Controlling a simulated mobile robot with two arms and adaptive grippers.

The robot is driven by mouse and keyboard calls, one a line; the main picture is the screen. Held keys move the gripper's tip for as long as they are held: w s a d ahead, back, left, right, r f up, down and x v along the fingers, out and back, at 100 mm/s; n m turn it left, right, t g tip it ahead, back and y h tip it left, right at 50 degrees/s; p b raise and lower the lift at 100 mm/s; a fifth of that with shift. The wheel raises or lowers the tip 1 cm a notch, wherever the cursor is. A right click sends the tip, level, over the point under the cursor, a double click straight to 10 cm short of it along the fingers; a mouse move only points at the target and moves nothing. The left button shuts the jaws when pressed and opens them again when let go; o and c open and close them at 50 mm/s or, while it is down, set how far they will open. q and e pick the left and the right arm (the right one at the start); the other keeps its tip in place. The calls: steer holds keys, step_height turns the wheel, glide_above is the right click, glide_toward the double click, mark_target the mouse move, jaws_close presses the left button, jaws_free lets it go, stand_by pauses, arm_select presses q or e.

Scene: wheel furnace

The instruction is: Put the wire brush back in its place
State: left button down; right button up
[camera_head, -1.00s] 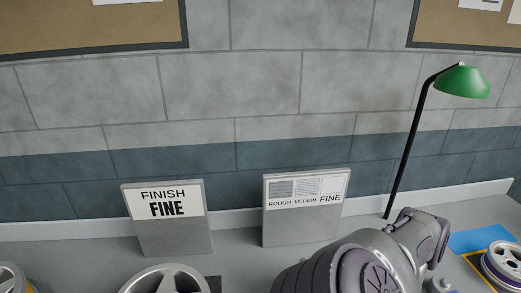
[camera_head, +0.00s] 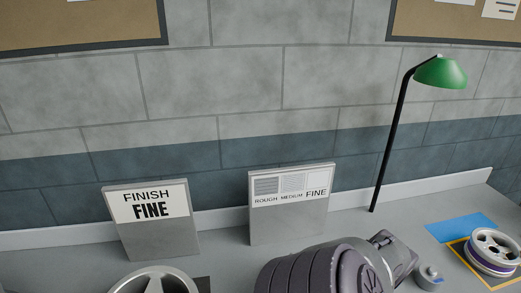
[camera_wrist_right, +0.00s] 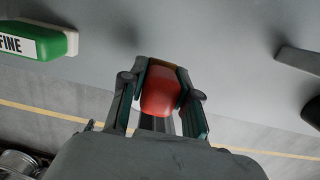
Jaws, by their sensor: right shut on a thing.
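In the right wrist view, my right gripper (camera_wrist_right: 160,100) is shut on a red, rounded thing with a brown edge, taken to be the wire brush (camera_wrist_right: 160,92). Its bristles do not show. In the head view, my right arm rises at the bottom, right of the middle, over the bench. Its fingertips and the held thing cannot be made out there. My left gripper is in neither view.
A "FINISH FINE" sign (camera_head: 150,220) and a "ROUGH MEDIUM FINE" board (camera_head: 291,205) stand along the wall. A green lamp (camera_head: 440,72), blue mat (camera_head: 460,227) and wheel (camera_head: 493,251) are at right. A green block labelled "FINE" (camera_wrist_right: 35,42) lies nearby.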

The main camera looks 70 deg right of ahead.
steer(key=shift+f, duration=1.75)
steer(key=o, duration=1)
steer(key=shift+f, duration=0.1)
steer(key=r, duration=0.6)
steer(key=a+r, duration=0.1)
steer(key=r, duration=0.2)
steer(key=shift+s, duration=0.25)
step_height(320, 180, up, 3)
steer(key=p, duration=0.3)
steer(key=shift+s+a+r, duration=0.15)
